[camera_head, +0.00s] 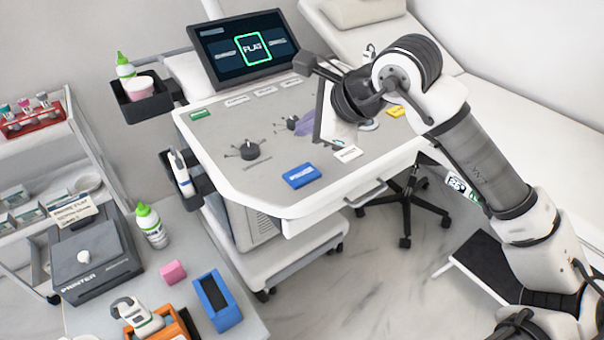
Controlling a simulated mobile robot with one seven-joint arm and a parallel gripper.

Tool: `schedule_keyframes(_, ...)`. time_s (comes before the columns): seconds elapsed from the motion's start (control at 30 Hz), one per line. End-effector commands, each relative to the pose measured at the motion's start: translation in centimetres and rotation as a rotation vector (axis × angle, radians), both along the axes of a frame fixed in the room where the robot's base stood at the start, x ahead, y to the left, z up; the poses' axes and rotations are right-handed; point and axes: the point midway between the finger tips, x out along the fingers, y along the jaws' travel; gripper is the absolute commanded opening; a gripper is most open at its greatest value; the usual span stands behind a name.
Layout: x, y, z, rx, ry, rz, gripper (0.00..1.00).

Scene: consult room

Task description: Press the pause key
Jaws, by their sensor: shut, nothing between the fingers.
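The console (225,150) carries several keys. A blue key (302,175) with white lettering lies at its front edge. A white key (348,153) is to its right, a yellow key (395,111) is at the far right and a green key (199,113) at the back left. Small white keys (236,100) form a row below the screen. The lettering is too small for me to tell which key is the pause key. My gripper (319,139) is shut and empty, over the right half of the console, and hides part of it. I cannot tell whether it touches the surface.
A screen (247,47) with a green-framed box stands behind the console. A dark knob (250,150) rises left of the blue key. A side tray (144,104) holds a bottle and cup. A printer (95,262) and a blue box (217,301) occupy the lower-left table.

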Motion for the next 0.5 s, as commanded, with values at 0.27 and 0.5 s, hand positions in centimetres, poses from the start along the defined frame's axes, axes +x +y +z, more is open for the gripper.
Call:
schedule_keyframes(0.27,0.0,0.0,-4.1,0.003,0.0,0.001,0.0)
schedule_keyframes(0.5,0.0,0.0,-7.2,0.001,-0.001,0.001,0.0)
